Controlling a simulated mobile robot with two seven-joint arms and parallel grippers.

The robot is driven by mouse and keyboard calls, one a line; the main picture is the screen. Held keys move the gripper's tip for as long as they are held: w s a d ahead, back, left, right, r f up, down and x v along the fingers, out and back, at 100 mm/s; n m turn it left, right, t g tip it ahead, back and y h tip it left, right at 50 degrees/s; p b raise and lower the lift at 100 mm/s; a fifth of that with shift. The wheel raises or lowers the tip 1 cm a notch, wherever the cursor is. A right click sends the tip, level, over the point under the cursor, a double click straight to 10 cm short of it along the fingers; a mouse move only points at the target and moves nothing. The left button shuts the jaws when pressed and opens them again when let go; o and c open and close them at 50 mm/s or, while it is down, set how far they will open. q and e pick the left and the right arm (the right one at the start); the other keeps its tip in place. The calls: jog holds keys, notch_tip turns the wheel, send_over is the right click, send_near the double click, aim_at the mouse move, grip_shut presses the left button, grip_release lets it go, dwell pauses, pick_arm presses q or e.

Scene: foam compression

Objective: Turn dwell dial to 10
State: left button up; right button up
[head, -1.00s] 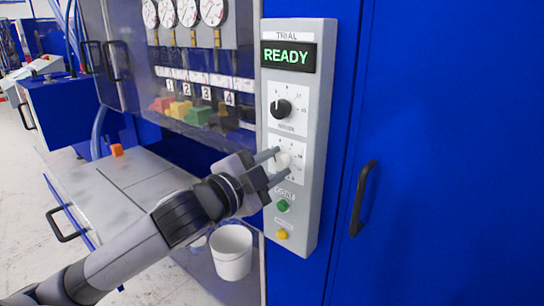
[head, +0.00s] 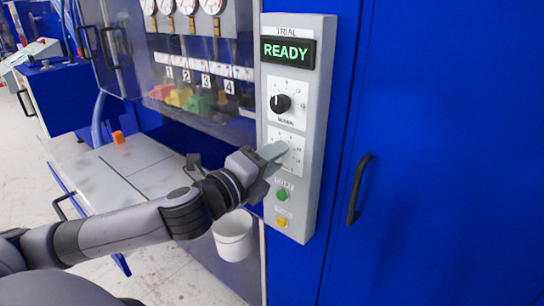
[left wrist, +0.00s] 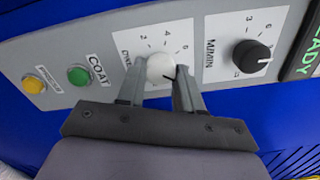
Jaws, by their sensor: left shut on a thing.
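The dwell dial (left wrist: 160,67) is a white round knob on a white scale plate (left wrist: 180,38) with small numbers, seen in the left wrist view. My left gripper (left wrist: 161,76) is shut on it, one finger on each side. A dark mark shows at the knob's lower right edge in that view; I cannot tell which number it points at. In the head view my left gripper (head: 279,152) reaches the lower scale plate (head: 296,160) from the left and hides most of the knob. My right gripper is not in view.
The grey panel also carries a READY display (head: 287,51), a black dial (head: 280,103) above, and a green button (head: 282,195) and yellow button (head: 281,222) below. A white bucket (head: 233,240) hangs left of it. A blue door with a black handle (head: 359,188) is on the right.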

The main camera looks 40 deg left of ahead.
pick_arm(q)
jog(key=m, duration=0.5)
jog(key=shift+m, duration=0.4)
dwell(0.4)
jog(key=o, duration=1)
jog(key=shift+o, duration=0.2)
